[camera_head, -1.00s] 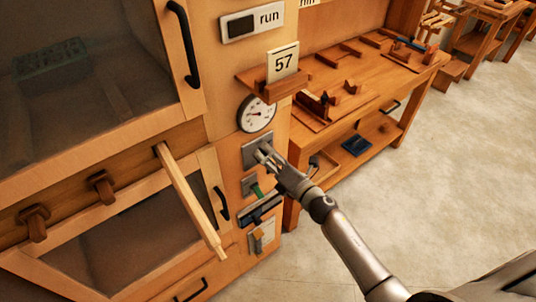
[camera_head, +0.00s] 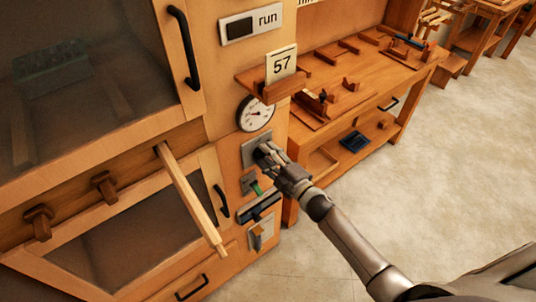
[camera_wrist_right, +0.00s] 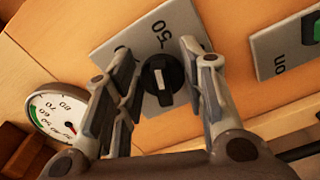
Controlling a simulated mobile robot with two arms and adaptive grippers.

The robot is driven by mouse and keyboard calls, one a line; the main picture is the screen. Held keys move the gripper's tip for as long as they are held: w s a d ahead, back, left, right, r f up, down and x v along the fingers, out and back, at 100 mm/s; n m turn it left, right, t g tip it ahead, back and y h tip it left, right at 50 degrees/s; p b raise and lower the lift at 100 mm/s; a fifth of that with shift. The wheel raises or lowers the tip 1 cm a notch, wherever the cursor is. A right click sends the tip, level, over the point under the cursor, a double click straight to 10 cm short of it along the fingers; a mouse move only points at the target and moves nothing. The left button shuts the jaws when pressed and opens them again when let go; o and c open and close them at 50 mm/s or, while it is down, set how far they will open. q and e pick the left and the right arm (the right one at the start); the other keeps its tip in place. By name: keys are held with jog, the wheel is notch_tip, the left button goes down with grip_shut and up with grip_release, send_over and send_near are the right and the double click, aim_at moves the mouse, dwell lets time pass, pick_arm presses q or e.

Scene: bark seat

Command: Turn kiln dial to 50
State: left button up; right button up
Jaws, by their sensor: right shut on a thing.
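The kiln dial (camera_wrist_right: 162,82) is a black round knob with a white pointer mark, on a grey plate (camera_wrist_right: 130,43). My left gripper is not in view.
A round gauge (camera_head: 255,113) sits above the dial plate, under a small shelf with a 57 card (camera_head: 281,65). A green-handled switch (camera_head: 256,187) is just below. A wooden bar (camera_head: 190,198) juts out from the kiln at left. Open floor (camera_head: 440,170) lies to the right.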

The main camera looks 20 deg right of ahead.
jog(key=shift+f+m, duration=0.1)
jog(key=shift+m, duration=0.9)
jog(key=o, duration=0.9)
jog(key=shift+s, duration=0.1)
jog(key=v, duration=1.2)
